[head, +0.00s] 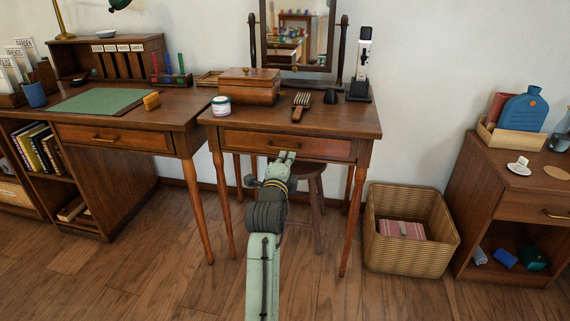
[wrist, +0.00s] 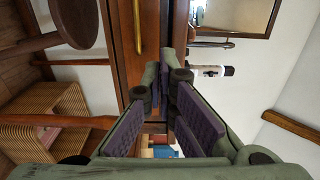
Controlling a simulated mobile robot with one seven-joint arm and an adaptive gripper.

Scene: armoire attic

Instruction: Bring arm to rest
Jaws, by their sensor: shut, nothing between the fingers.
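My green arm reaches forward from the bottom middle of the head view. My gripper (head: 286,156) is at its end, in front of the drawer (head: 310,146) of the vanity table (head: 350,122). In the wrist view my gripper (wrist: 168,85) shows two fingers with dark pads, their tips close together with nothing between them. The vanity drawer front looks shut. The drawer's brass handle (wrist: 138,25) shows beside the fingertips in the wrist view. I cannot tell whether the fingers touch the drawer.
A wooden box (head: 249,86), a white jar (head: 221,106), a brush (head: 300,106) and a mirror stand on the vanity. A stool (head: 310,170) is under it. A wicker basket (head: 410,228) stands right. A desk (head: 120,105) is left, a cabinet (head: 500,205) far right. Floor in front is clear.

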